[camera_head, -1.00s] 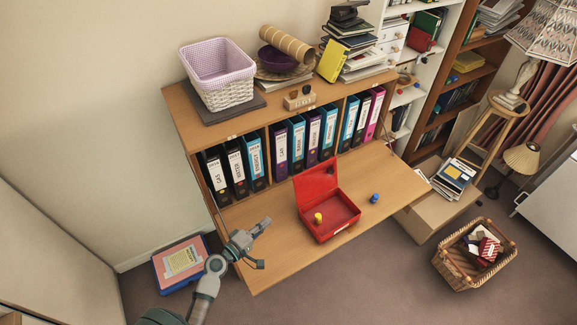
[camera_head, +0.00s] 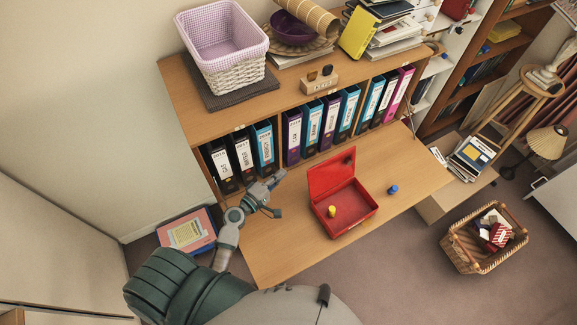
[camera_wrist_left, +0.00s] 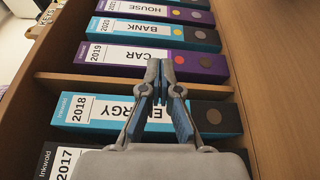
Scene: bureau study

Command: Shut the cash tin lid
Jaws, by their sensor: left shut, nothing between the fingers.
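The red cash tin (camera_head: 350,210) stands on the bureau's fold-down desk surface (camera_head: 285,243). Its lid (camera_head: 331,173) is open and leans back toward the row of binders. A yellow object (camera_head: 332,211) is inside the tin at the left. My left gripper (camera_head: 279,182) is to the left of the tin, apart from the lid and close to the binders. In the left wrist view its fingers (camera_wrist_left: 163,75) are shut and empty in front of the binder spines. The tin is not in the wrist view. My right gripper is not in view.
Binders (camera_head: 264,146) fill the compartments behind the desk surface. A small blue object (camera_head: 393,190) sits right of the tin. A lilac-lined basket (camera_head: 222,50) is on top of the bureau. A wicker basket (camera_head: 476,262) stands on the floor at right. The desk's front left is clear.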

